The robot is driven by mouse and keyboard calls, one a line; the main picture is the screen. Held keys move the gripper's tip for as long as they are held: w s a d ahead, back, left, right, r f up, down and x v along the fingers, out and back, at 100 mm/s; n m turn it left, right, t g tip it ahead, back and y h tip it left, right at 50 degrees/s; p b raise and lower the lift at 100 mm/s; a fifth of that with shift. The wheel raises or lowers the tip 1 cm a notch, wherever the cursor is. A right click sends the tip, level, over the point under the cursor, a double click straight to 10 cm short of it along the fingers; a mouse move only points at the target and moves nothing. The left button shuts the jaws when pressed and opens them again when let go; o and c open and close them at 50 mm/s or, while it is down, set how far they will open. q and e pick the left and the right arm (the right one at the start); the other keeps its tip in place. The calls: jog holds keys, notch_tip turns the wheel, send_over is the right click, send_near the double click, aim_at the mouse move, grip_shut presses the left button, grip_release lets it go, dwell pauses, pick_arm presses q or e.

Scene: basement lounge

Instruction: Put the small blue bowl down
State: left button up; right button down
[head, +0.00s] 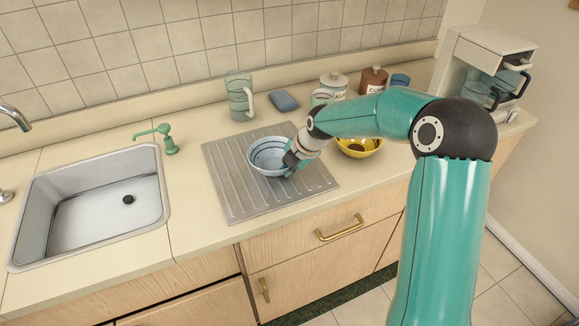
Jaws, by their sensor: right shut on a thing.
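The small blue bowl (264,150), pale blue with darker rings inside, is upright at the grooved metal drainboard (232,199). I cannot tell whether its base touches the drainboard. My right gripper (289,168) is shut on the bowl's right-hand rim, and its fingertips are partly hidden by the wrist and the bowl. My right arm reaches in from the right and hides part of the counter behind it. My left gripper is not in view.
A sink (95,205) and green soap pump (163,138) are to the left. A yellow bowl (359,148), canisters (373,80) and a coffee machine (485,65) are to the right.

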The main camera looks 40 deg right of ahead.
jog(key=c, duration=1.3)
grip_release()
jog(key=shift+r, duration=0.1)
jog(key=shift+r+p, duration=0.15)
jog(key=shift+p, duration=0.15)
jog(key=shift+s+r, duration=0.2)
jog(key=shift+r, duration=0.1)
jog(key=b+v, duration=0.1)
jog(key=v, duration=1)
